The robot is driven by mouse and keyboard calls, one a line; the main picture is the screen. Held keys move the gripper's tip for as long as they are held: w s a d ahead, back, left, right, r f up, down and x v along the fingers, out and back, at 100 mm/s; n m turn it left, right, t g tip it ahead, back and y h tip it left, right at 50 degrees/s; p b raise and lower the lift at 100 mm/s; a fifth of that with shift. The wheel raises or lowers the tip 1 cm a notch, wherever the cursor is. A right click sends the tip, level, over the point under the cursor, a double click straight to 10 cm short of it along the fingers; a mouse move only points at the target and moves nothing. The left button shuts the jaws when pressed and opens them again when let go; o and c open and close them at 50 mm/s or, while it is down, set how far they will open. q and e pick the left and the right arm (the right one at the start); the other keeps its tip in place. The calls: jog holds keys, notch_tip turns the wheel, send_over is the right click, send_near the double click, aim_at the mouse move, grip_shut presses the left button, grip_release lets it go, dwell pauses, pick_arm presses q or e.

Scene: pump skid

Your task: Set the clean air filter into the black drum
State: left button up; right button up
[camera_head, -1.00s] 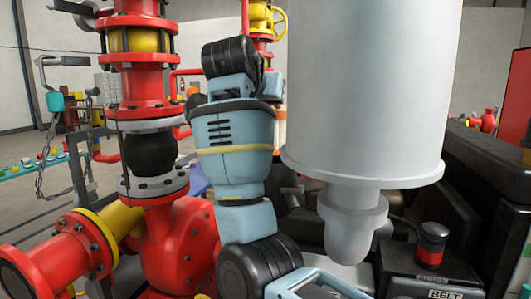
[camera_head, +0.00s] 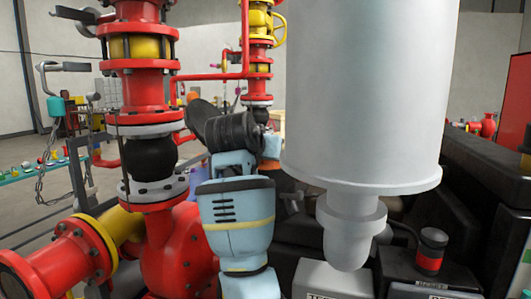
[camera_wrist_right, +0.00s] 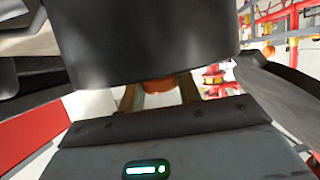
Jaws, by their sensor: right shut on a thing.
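My right gripper (camera_wrist_right: 160,92) shows in the right wrist view, with its two brownish fingers reaching up from the palm around an orange-brown piece (camera_wrist_right: 158,86). It is shut on what looks like the clean air filter (camera_wrist_right: 150,45), a large dark, smooth, round body that fills the upper middle and hides the fingertips. Only its lower part shows. I cannot pick out the black drum with certainty in either view. In the head view a light blue arm of mine with black joints rises at the centre, and its gripper is not visible. My left gripper is not in view.
A big pale grey cylinder (camera_head: 362,90) with a stepped lower end hangs close on the right. Red and yellow pipework (camera_head: 140,60) stands at left. A dark machine (camera_head: 490,180) and a red-and-black button (camera_head: 431,250) are at right.

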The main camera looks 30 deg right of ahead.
jog(key=shift+f, duration=0.5)
jog(key=o, duration=1)
jog(key=shift+o, duration=0.2)
